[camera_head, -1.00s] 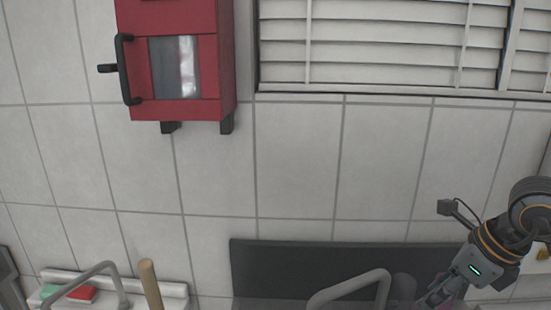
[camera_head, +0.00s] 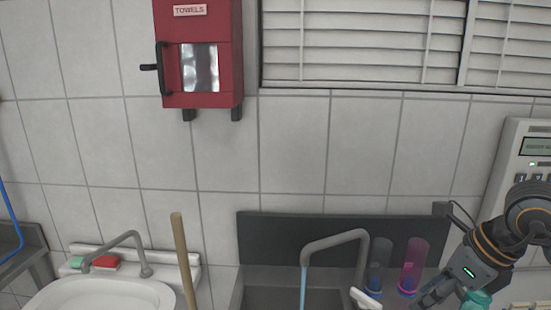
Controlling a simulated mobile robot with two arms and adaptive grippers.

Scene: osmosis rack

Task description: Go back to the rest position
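My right gripper (camera_head: 436,296) comes in from the right edge at the lower right, low over the counter beside the sink. Its fingers are small and dark, and I cannot tell whether they are open or shut. A teal object (camera_head: 477,298) shows close to the fingers, partly hidden by the arm; I cannot tell whether they touch. My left gripper is not in view.
A grey sink (camera_head: 262,297) has a tap (camera_head: 335,243) with water running. A blue-grey tube (camera_head: 378,262) and a pink tube (camera_head: 412,264) stand right of it. At left are a white basin (camera_head: 100,294) and a wooden handle (camera_head: 183,255). A red towel box (camera_head: 205,75) hangs above.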

